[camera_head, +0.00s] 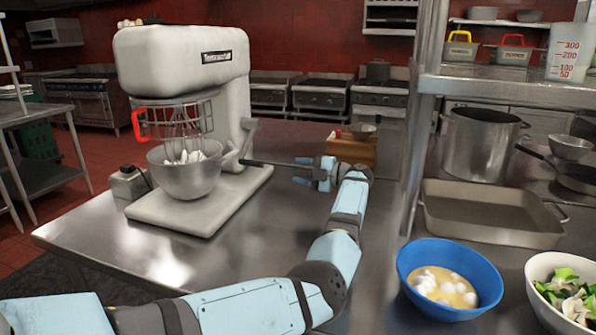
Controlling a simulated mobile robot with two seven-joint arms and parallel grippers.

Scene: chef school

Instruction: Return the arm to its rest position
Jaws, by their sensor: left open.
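My left arm (335,250) comes in from the lower left, bends up over the steel table and turns left at its wrist. My left gripper (303,171) is open, its fingers pointing left toward the large white stand mixer (180,65). A thin dark rod (272,164) runs from the mixer's side toward the gripper; I cannot tell whether they touch. The mixer's steel bowl (188,176) sits under a wire guard with a red handle (138,124) and holds something white. My right gripper is out of view.
A blue bowl (405,275) with whitish and yellow contents and a white bowl of greens (533,268) stand at the lower right. Behind them are a roasting pan (480,228) and a large pot (478,150). A metal shelf post (415,150) rises right of my forearm.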

